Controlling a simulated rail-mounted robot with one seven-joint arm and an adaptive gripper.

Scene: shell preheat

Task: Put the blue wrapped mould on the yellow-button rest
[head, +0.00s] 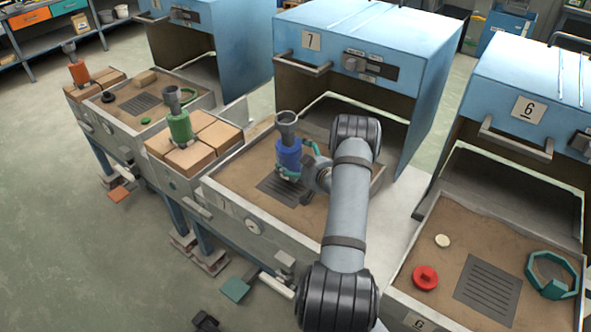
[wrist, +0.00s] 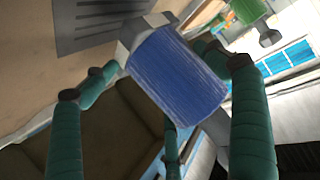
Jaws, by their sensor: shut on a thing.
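The blue wrapped mould (head: 289,155), with a grey funnel-like top, is upright at the dark slotted plate (head: 277,190) in the sand tray of bay 7. My gripper (head: 297,172) is shut on it from the right with green fingers. In the wrist view the blue wrap (wrist: 178,75) fills the middle between the green fingers. I cannot tell whether its base touches the plate. I see no clearly yellow button; a pale cream disc (head: 442,240) lies in the bay 6 tray, beside another slotted plate (head: 487,289).
A red knob (head: 425,277) and a green ring-shaped piece (head: 552,272) are in the bay 6 tray. A green mould (head: 180,126) stands on tan blocks (head: 213,138) left of bay 7. An orange mould (head: 79,72) stands further left. Blue hoods rise behind the trays.

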